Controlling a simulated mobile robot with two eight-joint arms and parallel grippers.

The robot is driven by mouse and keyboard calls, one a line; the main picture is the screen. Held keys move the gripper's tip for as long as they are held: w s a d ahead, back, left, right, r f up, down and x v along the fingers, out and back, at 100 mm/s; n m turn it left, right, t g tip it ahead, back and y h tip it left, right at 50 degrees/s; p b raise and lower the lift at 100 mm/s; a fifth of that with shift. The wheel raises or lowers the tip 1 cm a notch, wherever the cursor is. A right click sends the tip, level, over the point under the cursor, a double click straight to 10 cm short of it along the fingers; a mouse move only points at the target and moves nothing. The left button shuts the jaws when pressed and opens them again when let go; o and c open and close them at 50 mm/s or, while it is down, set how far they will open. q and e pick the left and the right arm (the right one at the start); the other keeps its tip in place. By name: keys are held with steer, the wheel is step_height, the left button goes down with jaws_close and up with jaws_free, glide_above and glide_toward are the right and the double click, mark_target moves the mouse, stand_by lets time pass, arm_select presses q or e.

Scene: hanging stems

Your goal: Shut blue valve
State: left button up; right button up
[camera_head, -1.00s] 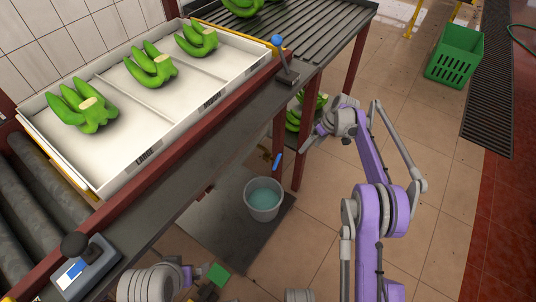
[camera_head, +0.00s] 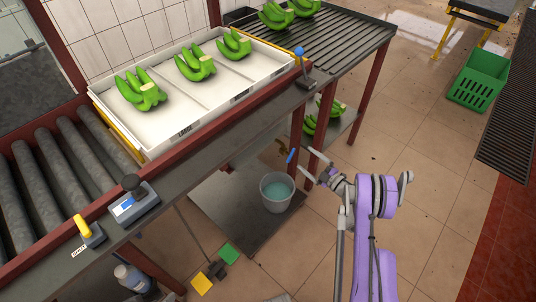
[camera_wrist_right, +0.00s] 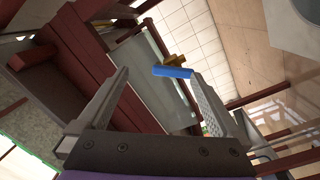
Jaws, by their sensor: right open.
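The blue valve handle (camera_head: 290,157) is a short blue bar on a brass valve body (camera_head: 282,147), below the bench edge and above the bucket. My right gripper (camera_head: 317,178) is just to the right of it in the head view, open and empty. In the right wrist view the blue handle (camera_wrist_right: 172,72) shows between the open fingertips (camera_wrist_right: 160,77), slightly angled, with the brass body (camera_wrist_right: 180,61) behind it. No contact between fingers and handle is visible; the remaining gap is hard to judge. My left gripper is not in view.
A grey bucket (camera_head: 277,200) with bluish water stands under the valve on a low shelf (camera_head: 225,215). A red post (camera_head: 297,135) stands close by the valve. A blue-knobbed lever (camera_head: 299,55) rises from the bench above. Open floor (camera_head: 435,180) lies right.

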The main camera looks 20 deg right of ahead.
mark_target(290, 154)
steer(key=shift+n+g+y, duration=0.3)
steer(key=shift+g+y, duration=0.1)
steer(key=shift+y, duration=0.1)
steer(key=x, duration=0.3)
steer(key=a+x, duration=0.1)
steer(key=x, duration=0.3)
steer(key=a+x, duration=0.1)
steer(key=x, duration=0.2)
steer(key=shift+s+f, duration=0.2)
steer(key=shift+f, duration=0.2)
